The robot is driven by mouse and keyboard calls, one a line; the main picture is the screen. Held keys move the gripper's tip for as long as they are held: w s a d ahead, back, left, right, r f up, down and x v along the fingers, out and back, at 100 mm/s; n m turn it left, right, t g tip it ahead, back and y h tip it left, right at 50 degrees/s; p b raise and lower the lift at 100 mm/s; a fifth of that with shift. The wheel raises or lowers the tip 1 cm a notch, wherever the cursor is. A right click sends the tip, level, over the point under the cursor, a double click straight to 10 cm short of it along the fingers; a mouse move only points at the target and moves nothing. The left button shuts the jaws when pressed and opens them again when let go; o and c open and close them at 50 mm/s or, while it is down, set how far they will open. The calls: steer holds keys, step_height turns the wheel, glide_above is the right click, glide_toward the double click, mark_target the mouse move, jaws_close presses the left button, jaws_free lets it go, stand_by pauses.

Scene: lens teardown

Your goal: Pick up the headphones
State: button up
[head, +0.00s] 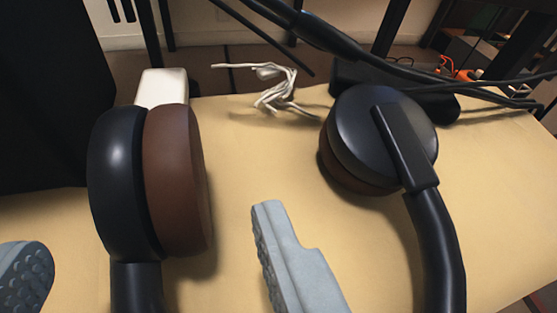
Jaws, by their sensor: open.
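The headphones lie on a tan table top (262,200). Their left ear cup (150,185), black with a brown pad, stands at the left. Their right ear cup (375,130), black with a brown pad edge, is at the right, with the black band (436,245) running down out of the picture. The middle of the band is out of view. My gripper (148,245) is open, its two grey fingers wide apart at the bottom. One finger is left of the left ear cup and the other is between the two cups. The fingers appear apart from the headphones.
A white block (163,88) stands behind the left cup. A bundled white cable (275,86) lies at the back middle. A black object (350,76) and dark cables (440,72) are behind the right cup. A large dark panel (50,95) fills the upper left.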

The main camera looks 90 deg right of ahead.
mark_target(146, 215)
steer(key=shift+x, duration=3.4)
steer(key=shift+w+r, duration=0.2)
steer(key=c, duration=1.2)
